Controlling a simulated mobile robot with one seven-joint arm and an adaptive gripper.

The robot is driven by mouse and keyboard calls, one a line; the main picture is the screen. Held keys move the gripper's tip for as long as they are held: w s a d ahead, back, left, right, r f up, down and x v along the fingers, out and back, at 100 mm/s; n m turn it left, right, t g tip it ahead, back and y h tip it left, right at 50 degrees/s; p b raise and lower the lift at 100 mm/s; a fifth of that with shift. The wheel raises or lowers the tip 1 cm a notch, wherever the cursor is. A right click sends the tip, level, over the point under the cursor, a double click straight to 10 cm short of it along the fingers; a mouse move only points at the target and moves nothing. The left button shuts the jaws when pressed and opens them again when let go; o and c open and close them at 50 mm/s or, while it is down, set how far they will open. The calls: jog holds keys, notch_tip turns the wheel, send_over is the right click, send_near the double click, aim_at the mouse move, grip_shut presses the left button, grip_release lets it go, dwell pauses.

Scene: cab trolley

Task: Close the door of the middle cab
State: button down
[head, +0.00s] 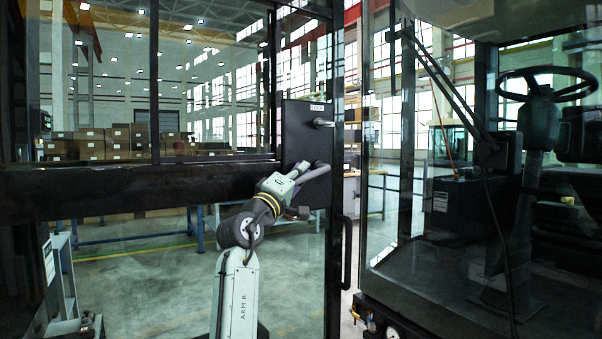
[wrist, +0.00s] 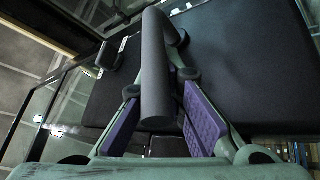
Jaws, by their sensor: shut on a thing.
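The cab door (head: 160,180) fills the left half of the head view, with black framing and large glass panes. It stands open, with a gap between its right edge and the cab (head: 470,240). A black panel (head: 300,145) near that edge carries a thick grey handle (head: 319,171). My gripper (head: 301,178) reaches up to this handle. In the wrist view, the handle (wrist: 155,70) runs between the purple-padded fingers of my gripper (wrist: 158,92), which is shut on it. The contact faces are partly hidden behind the handle.
A smaller lever (head: 322,122) sits higher on the panel. A vertical grab bar (head: 347,252) is at the door's edge. Stacked boxes (head: 90,142) and a blue-legged bench (head: 140,232) show through the glass.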

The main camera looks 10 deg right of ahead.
jog(key=shift+w+f, duration=0.3)
jog(key=shift+f, duration=0.25)
jog(key=w+a+n+t+y+p, duration=0.1)
jog(key=w+a+p, duration=0.3)
jog(key=w, duration=0.4)
jog(key=shift+w+a+n+t+y+p, duration=0.3)
jog(key=shift+w+a+n+t+y, duration=0.15)
jog(key=shift+y, duration=0.35)
jog(key=c, duration=1.8)
grip_release()
jog(key=shift+f, duration=0.1)
jog(key=shift+o, duration=1.2)
jog(key=shift+r, duration=0.2)
jog(key=shift+s+a+f, duration=0.1)
